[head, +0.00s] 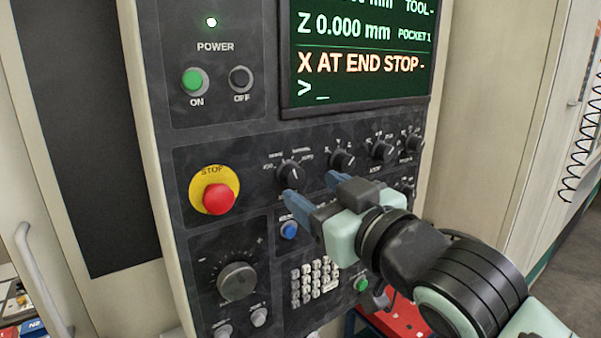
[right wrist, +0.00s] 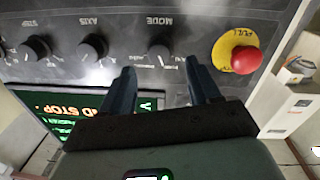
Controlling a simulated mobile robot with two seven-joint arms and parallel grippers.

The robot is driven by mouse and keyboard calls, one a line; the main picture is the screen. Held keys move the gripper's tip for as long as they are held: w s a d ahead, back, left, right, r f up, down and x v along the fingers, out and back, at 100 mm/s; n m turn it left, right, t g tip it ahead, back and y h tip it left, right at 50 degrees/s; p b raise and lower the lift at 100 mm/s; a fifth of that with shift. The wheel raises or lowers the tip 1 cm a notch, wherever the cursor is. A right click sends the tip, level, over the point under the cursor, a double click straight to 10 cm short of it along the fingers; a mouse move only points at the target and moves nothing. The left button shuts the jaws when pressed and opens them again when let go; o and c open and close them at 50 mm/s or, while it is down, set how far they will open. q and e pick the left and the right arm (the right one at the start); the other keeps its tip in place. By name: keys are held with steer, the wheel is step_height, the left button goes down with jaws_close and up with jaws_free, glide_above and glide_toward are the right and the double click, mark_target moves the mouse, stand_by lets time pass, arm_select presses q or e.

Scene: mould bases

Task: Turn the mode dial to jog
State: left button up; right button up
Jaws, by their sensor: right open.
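The mode dial (head: 289,174) is a black knob on the dark control panel, leftmost in a row of knobs. It also shows in the right wrist view (right wrist: 160,52) beside the upside-down word MODE. Small position labels surround it, too small to read, so I cannot tell its setting. My right gripper (head: 311,189) is open and empty, its blue fingers pointing at the panel just below the dial in the head view. In the right wrist view the fingertips (right wrist: 160,70) lie on either side of the dial; contact cannot be told. My left gripper is out of view.
The axis knob (head: 342,160) and step knob (head: 382,150) sit to the right. A red stop button (head: 217,198) is at the left, a blue button (head: 289,230) and keypad (head: 314,280) below. The screen (head: 360,50) above reads X AT END STOP.

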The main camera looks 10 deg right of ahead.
mark_target(296, 179)
steer(key=p+x, duration=0.1)
steer(key=x, duration=0.4)
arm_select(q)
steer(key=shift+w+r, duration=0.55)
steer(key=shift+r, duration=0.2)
arm_select(e)
steer(key=shift+s, duration=0.1)
steer(key=c, duration=1)
steer(key=shift+d, duration=0.1)
steer(key=shift+c, duration=0.2)
steer(key=n, duration=0.3)
steer(key=shift+n, duration=2.5)
